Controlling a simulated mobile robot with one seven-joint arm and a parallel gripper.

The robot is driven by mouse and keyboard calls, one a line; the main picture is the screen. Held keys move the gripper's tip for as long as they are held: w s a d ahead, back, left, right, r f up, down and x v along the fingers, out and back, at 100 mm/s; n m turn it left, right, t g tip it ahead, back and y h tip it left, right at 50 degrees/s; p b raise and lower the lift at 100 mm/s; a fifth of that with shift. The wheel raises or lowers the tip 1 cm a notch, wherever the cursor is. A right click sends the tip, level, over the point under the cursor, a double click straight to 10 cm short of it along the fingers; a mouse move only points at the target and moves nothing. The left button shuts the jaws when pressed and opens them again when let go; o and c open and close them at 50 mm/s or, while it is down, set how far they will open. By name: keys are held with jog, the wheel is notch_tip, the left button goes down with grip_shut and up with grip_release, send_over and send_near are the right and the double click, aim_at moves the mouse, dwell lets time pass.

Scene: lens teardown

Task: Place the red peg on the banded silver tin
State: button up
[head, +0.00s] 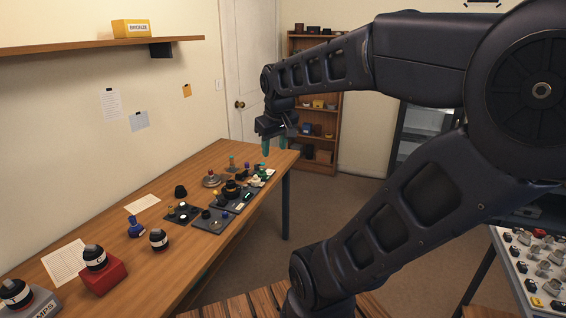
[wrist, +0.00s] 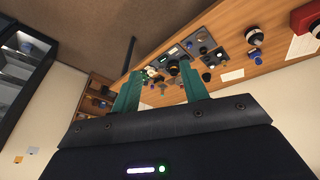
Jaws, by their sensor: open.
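My gripper (head: 274,143) is open and empty, held above the far end of the wooden table. Its two teal fingers also show in the wrist view (wrist: 159,72), apart with nothing between them. A round silver tin-like piece (head: 211,181) stands on the table among small parts; its bands are too small to make out. I cannot make out a red peg for sure. A small red piece (head: 539,233) lies on the pale parts board at the right; its shape is unclear.
The wooden table (head: 206,161) carries dark trays (head: 214,221) with small parts, a blue bottle (head: 136,228) and black lens-like pieces. A red block (head: 105,278) stands near the front. A parts board (head: 545,287) is at the right. A shelf (head: 90,46) juts from the left wall.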

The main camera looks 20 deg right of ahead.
jog(key=s+f+m, duration=0.2)
jog(key=s, duration=0.4)
jog(key=shift+f+m+y, duration=0.3)
jog(key=shift+f, duration=0.05)
dwell(0.9)
